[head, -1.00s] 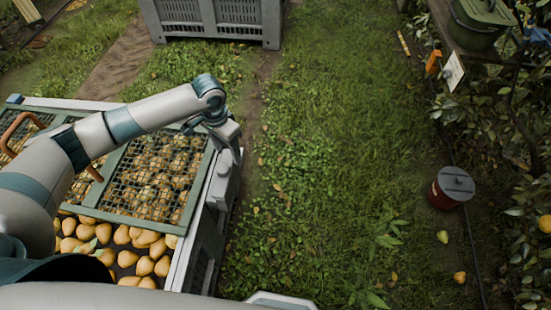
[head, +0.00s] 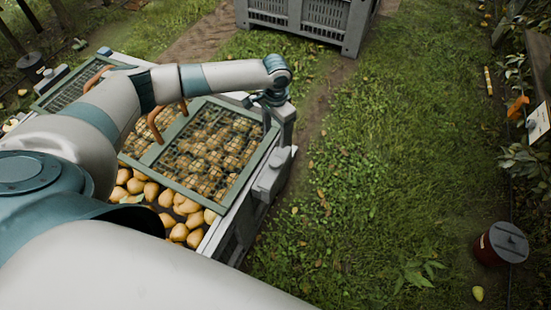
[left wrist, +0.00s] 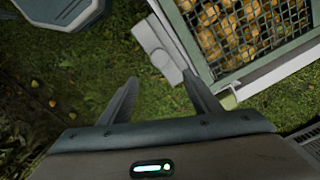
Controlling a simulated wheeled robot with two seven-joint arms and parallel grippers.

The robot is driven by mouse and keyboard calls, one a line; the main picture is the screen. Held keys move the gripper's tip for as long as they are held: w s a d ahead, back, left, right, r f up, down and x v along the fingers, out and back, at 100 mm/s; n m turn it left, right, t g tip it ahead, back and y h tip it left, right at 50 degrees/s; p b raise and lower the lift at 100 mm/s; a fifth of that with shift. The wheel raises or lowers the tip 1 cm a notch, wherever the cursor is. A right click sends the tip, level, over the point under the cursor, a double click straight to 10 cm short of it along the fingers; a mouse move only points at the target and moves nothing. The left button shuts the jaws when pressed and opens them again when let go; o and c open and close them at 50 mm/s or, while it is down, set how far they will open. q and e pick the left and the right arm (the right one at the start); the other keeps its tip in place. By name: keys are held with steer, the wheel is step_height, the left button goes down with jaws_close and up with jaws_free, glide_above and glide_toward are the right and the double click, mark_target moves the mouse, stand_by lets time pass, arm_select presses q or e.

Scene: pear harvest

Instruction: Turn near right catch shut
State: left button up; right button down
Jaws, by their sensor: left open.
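A green-framed mesh lid (head: 165,157) lies on the grey crate (head: 233,222) full of pears. A grey block-shaped catch (head: 272,175) sits on the crate's right side, toward the near end. My left gripper (head: 268,112) is above the crate's far right corner, farther back than the near catch. In the left wrist view my left gripper (left wrist: 162,90) is open, with only grass between its fingers. My right gripper is out of view.
Loose yellow pears (head: 180,232) lie in the open near part of the crate. Another grey crate (head: 305,22) stands behind. A red bucket (head: 500,245) with a grey lid stands at the right.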

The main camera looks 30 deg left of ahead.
mark_target(275, 160)
arm_select(q)
step_height(275, 160, down, 14)
steer(key=shift+r+p, duration=0.15)
steer(key=shift+p, duration=0.95)
steer(key=shift+f, duration=1.05)
